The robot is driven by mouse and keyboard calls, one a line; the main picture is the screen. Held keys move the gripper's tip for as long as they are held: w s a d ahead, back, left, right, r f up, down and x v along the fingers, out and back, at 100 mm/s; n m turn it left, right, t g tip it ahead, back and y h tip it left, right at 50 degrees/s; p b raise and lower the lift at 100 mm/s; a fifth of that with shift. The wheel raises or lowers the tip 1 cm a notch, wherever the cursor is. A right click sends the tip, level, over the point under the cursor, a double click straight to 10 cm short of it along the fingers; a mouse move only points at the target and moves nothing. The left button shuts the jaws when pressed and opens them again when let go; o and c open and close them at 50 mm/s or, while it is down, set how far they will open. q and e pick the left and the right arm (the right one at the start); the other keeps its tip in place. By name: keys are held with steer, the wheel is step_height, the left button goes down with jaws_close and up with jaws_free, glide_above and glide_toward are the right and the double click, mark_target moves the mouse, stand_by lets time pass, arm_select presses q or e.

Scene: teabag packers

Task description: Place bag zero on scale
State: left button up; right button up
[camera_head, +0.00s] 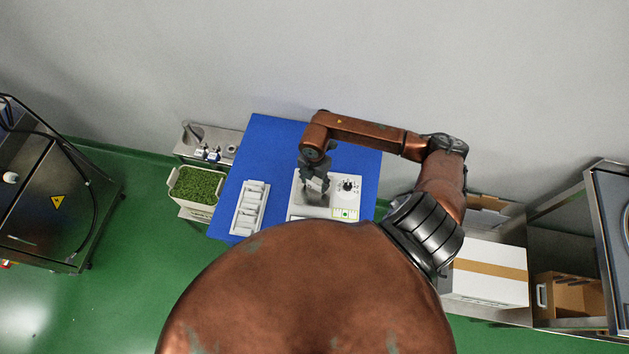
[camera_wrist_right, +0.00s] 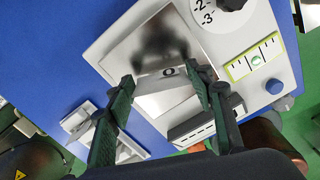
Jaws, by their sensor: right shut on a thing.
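The scale (camera_head: 347,200) is a white box on the blue table, with a shiny steel plate (camera_wrist_right: 150,45), a black dial and a yellow-green level. My right gripper (camera_head: 314,186) is over the plate. In the head view the gripper hides the bag. My left gripper is not in view.
A white tray (camera_head: 238,221) with compartments lies left of the scale on the blue table (camera_head: 270,135). A bin of green leaves (camera_head: 196,185) stands beyond the table's left edge. A white carton (camera_head: 490,285) is at the right. The table behind the scale is clear.

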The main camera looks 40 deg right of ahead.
mark_target(314, 182)
steer(key=shift+f, duration=0.1)
steer(key=shift+f, duration=0.15)
steer(key=o, duration=0.6)
steer(key=shift+o, duration=0.2)
steer(key=shift+r, duration=0.35)
step_height(314, 182, up, 12)
steer(key=b, duration=0.2)
steer(key=shift+f, duration=0.15)
